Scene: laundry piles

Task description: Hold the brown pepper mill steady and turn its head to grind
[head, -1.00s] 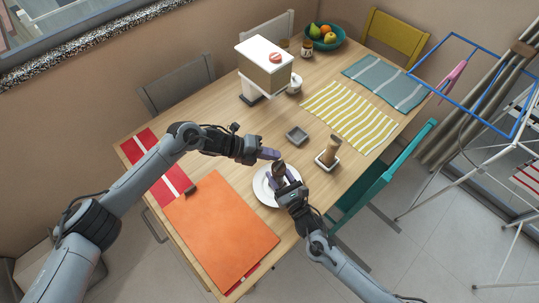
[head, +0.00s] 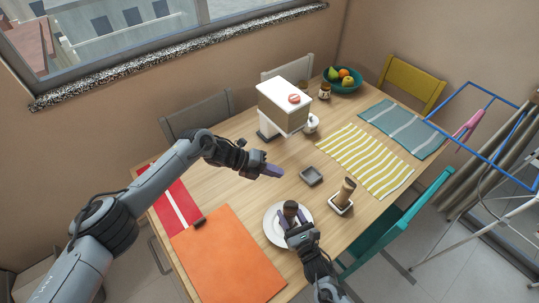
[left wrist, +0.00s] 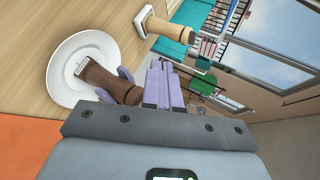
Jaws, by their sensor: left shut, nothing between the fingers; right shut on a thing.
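The dark brown pepper mill (head: 290,208) stands on the white plate (head: 270,232) near the table's front edge. It also shows in the left wrist view (left wrist: 103,80), its foot on the plate. My right gripper (head: 297,230) is shut on the pepper mill from the near side; its purple fingers show beside the mill in the left wrist view. My left gripper (head: 275,171) is shut and empty, apart from the mill and beyond it in the head view. The left gripper's purple fingers (left wrist: 165,85) are together in the left wrist view.
A lighter wooden mill (head: 347,189) stands in a small white tray right of the plate. A grey square dish (head: 311,176) lies behind. An orange mat (head: 225,258) is at left, a striped cloth (head: 362,158) at right. A white-topped box (head: 284,103) stands farther back.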

